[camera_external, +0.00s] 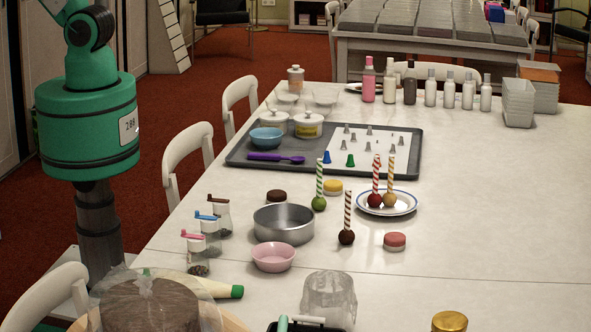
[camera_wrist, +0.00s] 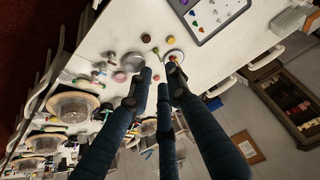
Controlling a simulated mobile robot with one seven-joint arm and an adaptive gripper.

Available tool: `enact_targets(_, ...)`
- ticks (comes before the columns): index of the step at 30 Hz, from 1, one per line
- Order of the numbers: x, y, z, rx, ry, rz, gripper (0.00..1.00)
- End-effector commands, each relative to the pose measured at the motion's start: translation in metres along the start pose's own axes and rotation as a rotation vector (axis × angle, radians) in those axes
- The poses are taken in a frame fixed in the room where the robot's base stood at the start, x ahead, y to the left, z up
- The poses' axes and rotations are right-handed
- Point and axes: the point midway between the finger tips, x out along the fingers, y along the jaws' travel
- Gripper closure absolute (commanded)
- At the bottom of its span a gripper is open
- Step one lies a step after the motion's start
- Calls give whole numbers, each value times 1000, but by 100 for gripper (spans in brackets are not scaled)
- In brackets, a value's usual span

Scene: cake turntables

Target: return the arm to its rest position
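My arm rises at the left edge of the external view, beside the white table (camera_external: 470,240); only its dark column and green lower links show, and the upper part is cut off. My gripper is outside that view. In the wrist view my gripper (camera_wrist: 160,78) shows long dark blue fingers with their tips spread apart. No object is held between them. The view past the fingers is tilted, with the table and its items well beyond the tips.
A grey tray (camera_external: 240,158) lies mid-table. A plate (camera_external: 406,203) bears two striped candles on balls. A metal pan (camera_external: 283,224), a pink bowl (camera_external: 273,257) and a clear glass (camera_external: 329,297) stand nearer. White chairs (camera_external: 187,150) line the left side. The table's right side is mostly clear.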

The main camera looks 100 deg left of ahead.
Motion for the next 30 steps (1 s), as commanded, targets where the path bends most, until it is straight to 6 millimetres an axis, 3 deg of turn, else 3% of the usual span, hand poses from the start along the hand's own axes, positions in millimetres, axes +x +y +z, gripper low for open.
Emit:
enact_targets(13,4,0,3,3,1,0,82)
enact_targets(24,39,0,22,2,0,0,82)
enact_targets(30,45,0,25,2,1,0,82)
